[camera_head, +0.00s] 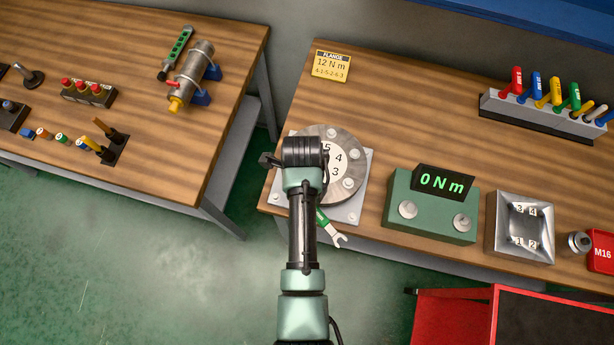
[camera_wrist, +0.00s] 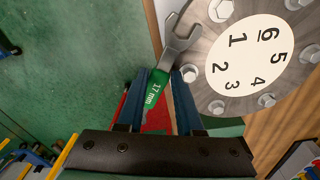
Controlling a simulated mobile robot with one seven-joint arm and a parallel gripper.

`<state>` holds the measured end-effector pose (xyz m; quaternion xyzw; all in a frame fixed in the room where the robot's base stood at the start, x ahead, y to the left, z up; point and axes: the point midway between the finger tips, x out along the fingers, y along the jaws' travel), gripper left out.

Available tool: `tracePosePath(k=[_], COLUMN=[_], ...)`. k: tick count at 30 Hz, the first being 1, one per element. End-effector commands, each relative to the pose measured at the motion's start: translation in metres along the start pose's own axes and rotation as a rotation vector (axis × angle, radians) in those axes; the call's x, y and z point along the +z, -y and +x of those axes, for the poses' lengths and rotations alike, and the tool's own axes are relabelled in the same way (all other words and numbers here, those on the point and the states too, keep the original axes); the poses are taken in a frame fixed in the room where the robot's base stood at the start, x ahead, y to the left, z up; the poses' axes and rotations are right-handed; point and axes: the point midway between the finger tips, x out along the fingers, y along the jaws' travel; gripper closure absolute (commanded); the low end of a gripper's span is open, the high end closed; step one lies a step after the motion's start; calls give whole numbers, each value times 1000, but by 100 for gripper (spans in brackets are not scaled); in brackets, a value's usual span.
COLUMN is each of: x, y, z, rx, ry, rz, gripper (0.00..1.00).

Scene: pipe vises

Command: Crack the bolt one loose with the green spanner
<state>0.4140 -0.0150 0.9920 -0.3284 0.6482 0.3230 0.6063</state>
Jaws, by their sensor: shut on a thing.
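My gripper (camera_wrist: 160,90) is shut on the green spanner (camera_wrist: 157,88), marked 17 mm, holding it by its handle. The spanner's open-ended steel head (camera_wrist: 182,38) points away from the fingers, beside the flange's rim. Its mouth faces towards bolt one (camera_wrist: 219,10), with a gap showing between them. Bolt one is a hex head outside the printed 1 on the round steel flange (camera_wrist: 205,48). In the head view the spanner (camera_head: 335,236) sticks out below the flange (camera_head: 354,140); my arm covers the flange's left part, and I cannot make out bolt one there.
A yellow card (camera_head: 331,66) reads 12 N m and 4-1-5-2-6-3. A green meter (camera_head: 432,205) reads 0 N m. Right of it are a metal tray (camera_head: 494,228) and a red M16 box (camera_head: 601,252). A rack (camera_head: 540,119) holds coloured-handled tools. A red cart (camera_head: 455,320) stands in front.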

Motion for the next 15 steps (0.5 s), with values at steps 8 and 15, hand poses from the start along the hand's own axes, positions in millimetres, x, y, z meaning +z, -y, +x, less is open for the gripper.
tracePosePath(k=[8, 15], x=[1, 4], y=[0, 2], z=[-1, -2], rx=[0, 8], ry=[-1, -48], rz=[5, 146], gripper=[100, 100])
